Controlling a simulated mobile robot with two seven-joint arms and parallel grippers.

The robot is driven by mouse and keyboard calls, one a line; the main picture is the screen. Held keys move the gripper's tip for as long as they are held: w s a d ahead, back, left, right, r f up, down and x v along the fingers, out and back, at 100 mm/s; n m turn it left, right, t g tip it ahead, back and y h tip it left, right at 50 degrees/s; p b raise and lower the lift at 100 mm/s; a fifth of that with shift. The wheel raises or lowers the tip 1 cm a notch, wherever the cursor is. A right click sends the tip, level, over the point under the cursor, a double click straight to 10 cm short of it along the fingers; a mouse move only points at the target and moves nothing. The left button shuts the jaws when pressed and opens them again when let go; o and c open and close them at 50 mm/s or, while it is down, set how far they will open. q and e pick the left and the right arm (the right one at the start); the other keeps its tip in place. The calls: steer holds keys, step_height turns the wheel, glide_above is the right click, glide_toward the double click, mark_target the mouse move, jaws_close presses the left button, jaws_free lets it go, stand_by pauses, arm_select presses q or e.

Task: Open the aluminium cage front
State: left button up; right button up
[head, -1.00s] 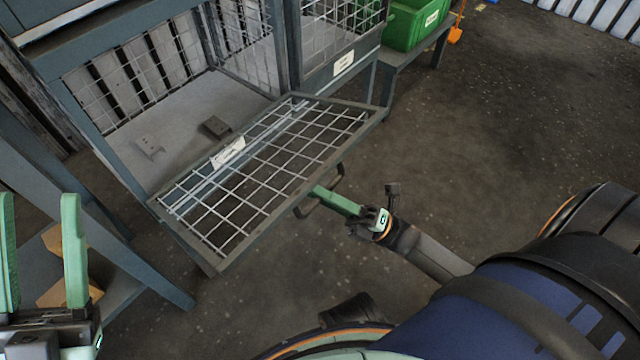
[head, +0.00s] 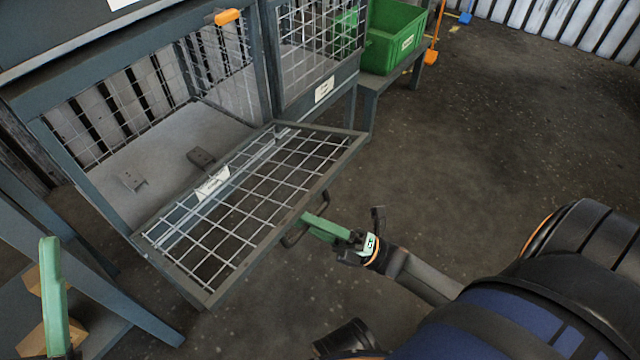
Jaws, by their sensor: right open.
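The aluminium cage front (head: 262,205) is a wire-mesh panel in a grey frame, hinged at its lower edge. It is folded down and sticks out from the cage opening, roughly level. A dark bar handle (head: 293,238) is on its outer edge. My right gripper (head: 308,221) has green fingers at that handle and is open; whether the fingers touch the bar I cannot tell. Part of my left gripper (head: 52,290) shows at the lower left, with one green finger visible, away from the cage. The cage interior (head: 165,155) is open to view, with two small brackets on its floor.
A neighbouring mesh cage front (head: 318,45) is closed. A green crate (head: 392,40) stands on a bench at the back. An orange latch (head: 228,16) hangs at the opening's top. Cardboard boxes (head: 45,335) sit on a lower-left shelf. The floor (head: 450,160) at right is clear.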

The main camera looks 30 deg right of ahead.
steer(key=shift+r, duration=0.1)
steer(key=v, duration=1.2)
steer(key=shift+s+d, duration=0.15)
steer(key=shift+c, duration=0.2)
